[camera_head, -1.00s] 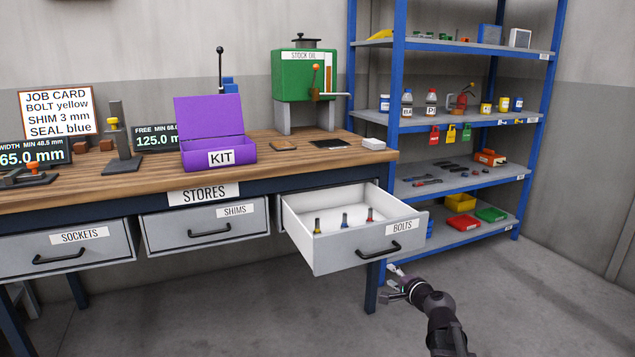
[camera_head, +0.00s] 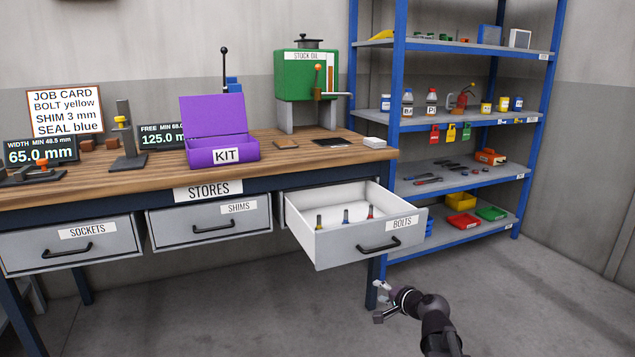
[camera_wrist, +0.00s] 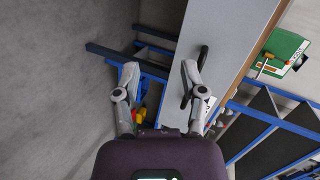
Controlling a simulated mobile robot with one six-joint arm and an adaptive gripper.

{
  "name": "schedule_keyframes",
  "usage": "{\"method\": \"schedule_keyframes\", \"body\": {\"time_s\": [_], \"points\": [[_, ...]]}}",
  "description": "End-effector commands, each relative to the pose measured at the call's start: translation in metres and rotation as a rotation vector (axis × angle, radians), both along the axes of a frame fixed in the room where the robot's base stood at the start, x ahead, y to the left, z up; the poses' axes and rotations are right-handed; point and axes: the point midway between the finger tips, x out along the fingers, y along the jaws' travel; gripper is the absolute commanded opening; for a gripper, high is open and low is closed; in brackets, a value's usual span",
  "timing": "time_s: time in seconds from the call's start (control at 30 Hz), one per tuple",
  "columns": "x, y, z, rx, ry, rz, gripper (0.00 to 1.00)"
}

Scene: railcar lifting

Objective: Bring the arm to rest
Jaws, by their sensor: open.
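My gripper (camera_head: 380,301) is in front of the bench at the lower right, below the open bolts drawer. In the wrist view my gripper (camera_wrist: 158,80) shows its two fingers spread wide apart with nothing between them. The bolts drawer (camera_head: 372,245) is pulled out and holds several upright bolts with coloured tops. A grey drawer front with a dark handle (camera_wrist: 187,78) shows behind the right finger in the wrist view; I cannot tell whether they touch.
The sockets drawer (camera_head: 70,248) and shims drawer (camera_head: 212,227) are shut. An open purple kit box (camera_head: 212,152) and a green oil tank (camera_head: 306,75) stand on the bench. A blue shelf rack (camera_head: 459,180) stands at the right. The floor (camera_head: 540,300) at the lower right is clear.

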Motion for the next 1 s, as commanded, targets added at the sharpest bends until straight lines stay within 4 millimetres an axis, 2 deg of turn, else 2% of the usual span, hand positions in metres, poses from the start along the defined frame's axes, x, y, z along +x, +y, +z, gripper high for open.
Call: {"method": "schedule_keyframes", "body": {"time_s": [0.23,0.43,0.6,0.7,1.0], "points": [[-0.037,0.028,-0.034,-0.220,0.101,0.183,0.54],[-0.087,0.042,-0.073,-0.482,0.252,0.393,0.54],[-0.131,0.038,-0.099,-0.687,0.396,0.549,0.54],[-0.150,0.033,-0.107,-0.774,0.467,0.612,0.54],[-0.189,0.017,-0.116,-0.944,0.623,0.725,0.54]]}}
